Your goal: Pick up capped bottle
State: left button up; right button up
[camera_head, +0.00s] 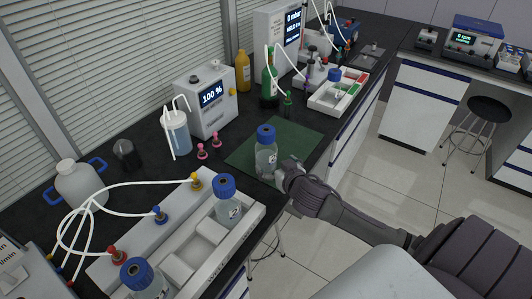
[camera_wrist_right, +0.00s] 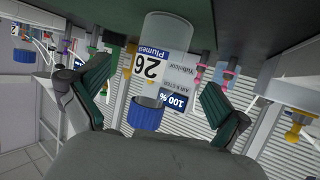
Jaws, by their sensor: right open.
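The capped bottle (camera_head: 266,160) is clear glass with a blue cap (camera_head: 265,135) and a label. It stands upright on the green mat (camera_head: 245,146) at the middle of the bench. In the right wrist view, which is upside down, the bottle (camera_wrist_right: 172,35) and its blue cap show between the two fingers, with a gap on each side. My right gripper (camera_head: 283,175) is open, close by the bottle's near right side in the head view. It also shows in the wrist view (camera_wrist_right: 158,102). Its fingertips are partly hidden in the head view. My left gripper is not in view.
A white rack (camera_head: 187,251) with two blue-capped bottles stands at the near left. A device reading 100 % (camera_head: 207,101) and a tubed bottle (camera_head: 176,135) stand behind. A white tray (camera_head: 338,94), green bottle (camera_head: 269,84) and small pink-topped pieces are nearby. The mat is otherwise clear.

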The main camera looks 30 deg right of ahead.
aim_at(271, 160)
jog(key=shift+x, duration=1.2)
jog(key=shift+w+d, duration=0.1)
jog(key=shift+w, duration=0.25)
jog(key=p+x, duration=0.1)
jog(key=x, duration=0.2)
jog(key=shift+w, duration=0.25)
jog(key=shift+w+f, duration=0.35)
jog(key=shift+w, duration=0.1)
jog(key=shift+r, duration=0.15)
jog(key=c, duration=1.6)
